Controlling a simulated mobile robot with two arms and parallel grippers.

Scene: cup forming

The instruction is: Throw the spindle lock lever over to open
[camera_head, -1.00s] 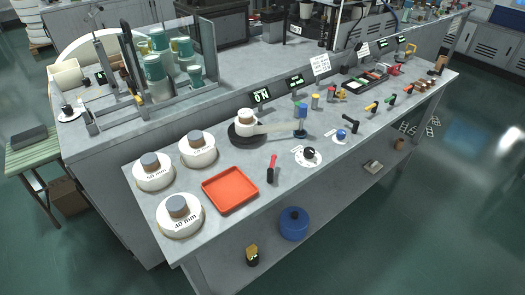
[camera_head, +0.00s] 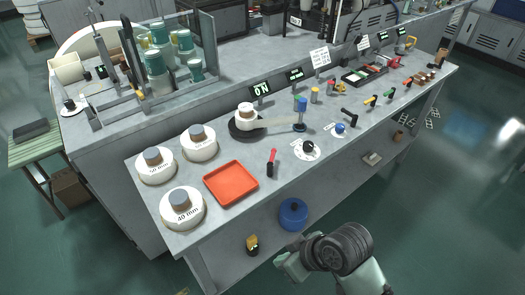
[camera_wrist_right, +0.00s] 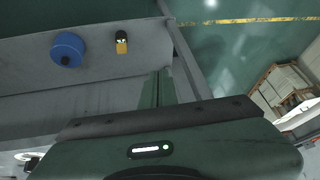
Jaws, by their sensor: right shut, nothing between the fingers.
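A small lever with a red grip (camera_head: 273,156) and a dark base stands near the front edge of the bench, right of the red tray. A black-handled lever (camera_head: 349,118) sits further right on the bench. No readable label tells me which is the spindle lock lever. My right gripper (camera_head: 284,262) is low in front of the bench, below and apart from both levers. My left gripper is not in view.
The red tray (camera_head: 231,183) and several white weights (camera_head: 183,208) fill the bench's left end. A round black dial (camera_head: 308,147) and a blue knob (camera_head: 339,128) are near the levers. The floor in front is free.

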